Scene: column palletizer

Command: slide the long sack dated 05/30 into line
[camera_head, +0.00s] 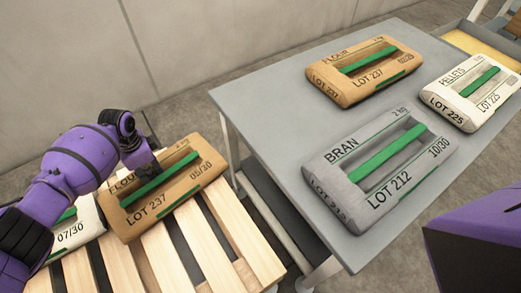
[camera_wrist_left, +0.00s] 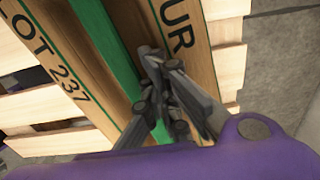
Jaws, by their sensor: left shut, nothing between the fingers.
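The long sack dated 05/30 (camera_head: 172,200) is tan, marked FLOUR and LOT 237, with a green strap along its top. It lies across the slats of a wooden pallet (camera_head: 212,262). My left gripper (camera_head: 150,172) is shut and empty at the sack's far side, by the word FLOUR. In the left wrist view the shut fingers (camera_wrist_left: 155,72) are over the sack (camera_wrist_left: 62,32), between the green strap and the lettering. I cannot tell whether they touch it. My right gripper is out of view.
A white sack dated 07/30 (camera_head: 85,222) lies on the pallet just left of the tan one, partly behind my arm. A grey table (camera_head: 262,120) stands to the right, holding a tan flour sack (camera_head: 350,88), a grey bran sack (camera_head: 345,178) and a white pellets sack (camera_head: 455,110). Near pallet slats are bare.

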